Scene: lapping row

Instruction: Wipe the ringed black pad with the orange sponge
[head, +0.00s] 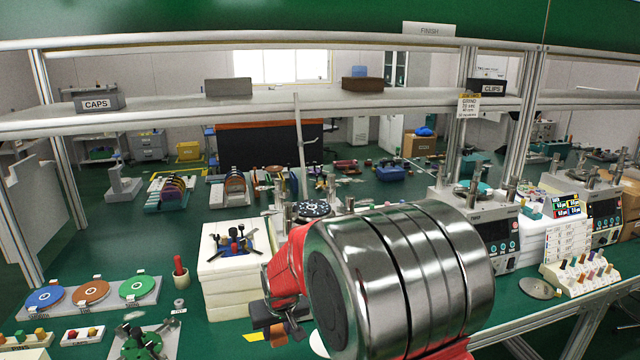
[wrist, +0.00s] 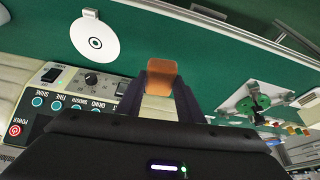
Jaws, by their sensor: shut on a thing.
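My gripper (wrist: 162,92) is shut on the orange sponge (wrist: 161,76), which sits between its two dark fingers in the wrist view. Green bench surface lies beyond the sponge. In the head view my gripper (head: 276,326) is low in the middle, partly behind my arm, with a bit of orange showing at its fingers. I cannot pick out a ringed black pad for certain in either view. A dark disc with pale spots (head: 314,209) sits on a machine behind my arm.
A rack with blue (head: 45,298), brown (head: 91,292) and green (head: 138,287) discs lies at left. A white block stack (head: 226,290) stands left of my arm. The wrist view shows a white disc (wrist: 94,41) and a button panel (wrist: 75,88). A green fixture (head: 141,344) stands front left.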

